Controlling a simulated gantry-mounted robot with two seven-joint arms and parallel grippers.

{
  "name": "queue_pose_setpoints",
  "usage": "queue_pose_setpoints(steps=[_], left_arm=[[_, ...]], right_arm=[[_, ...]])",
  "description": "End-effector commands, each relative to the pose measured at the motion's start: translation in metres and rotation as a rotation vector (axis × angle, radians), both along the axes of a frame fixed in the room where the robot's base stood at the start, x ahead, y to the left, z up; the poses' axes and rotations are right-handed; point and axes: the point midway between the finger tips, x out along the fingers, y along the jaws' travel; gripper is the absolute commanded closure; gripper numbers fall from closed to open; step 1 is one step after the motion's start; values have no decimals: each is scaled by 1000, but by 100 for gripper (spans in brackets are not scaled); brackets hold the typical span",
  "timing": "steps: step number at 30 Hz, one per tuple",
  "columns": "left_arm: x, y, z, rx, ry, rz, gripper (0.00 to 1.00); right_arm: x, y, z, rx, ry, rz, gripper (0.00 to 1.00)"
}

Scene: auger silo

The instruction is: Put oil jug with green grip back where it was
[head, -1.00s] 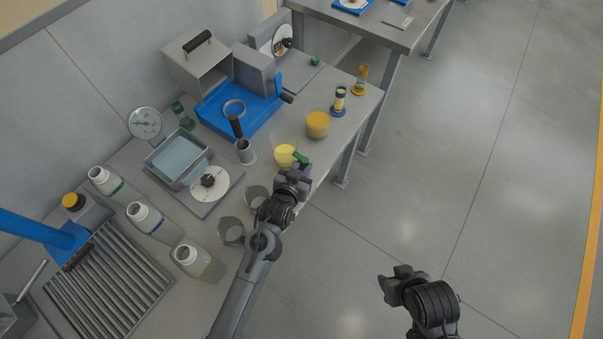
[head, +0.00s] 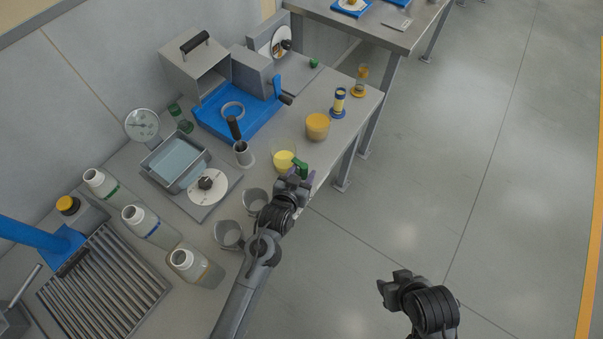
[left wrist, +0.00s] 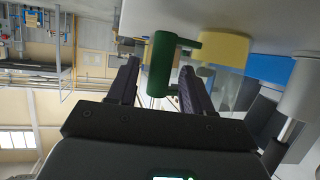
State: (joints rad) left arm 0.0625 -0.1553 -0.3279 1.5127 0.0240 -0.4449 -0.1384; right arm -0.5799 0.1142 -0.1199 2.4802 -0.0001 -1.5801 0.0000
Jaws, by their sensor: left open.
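The oil jug (head: 284,160) is a clear vessel with yellow oil, standing near the front edge of the bench in the head view. Its green grip (head: 300,167) faces my left gripper (head: 294,182). In the left wrist view the green grip (left wrist: 161,64) lies between the two dark fingers of my left gripper (left wrist: 156,82), which is open with the fingers on either side of it. The yellow oil (left wrist: 224,50) shows behind the grip. My right gripper (head: 388,288) hangs over the floor, away from the bench; its jaws are not clear.
A beaker of orange liquid (head: 317,127) stands behind and right of the jug. A metal cup with a dark handle (head: 243,154) stands to its left. White-capped bottles (head: 181,259) stand at left.

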Motion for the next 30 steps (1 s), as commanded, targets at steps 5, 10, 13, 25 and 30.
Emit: queue_pose_setpoints(steps=[5,10,13,25,30], left_arm=[[0,0,-2,-1,-1,0,50],[-4,2,1,-1,0,0,50],[-20,8,10,0,0,0,50],[-78,29,35,1,1,0,50],[-90,34,40,0,1,0,50]], right_arm=[[0,0,-4,-1,0,1,57],[0,-1,-10,-6,1,4,57],[0,-2,-4,-10,3,6,57],[0,-2,10,-8,-1,7,57],[0,-1,11,-5,-1,4,57]])
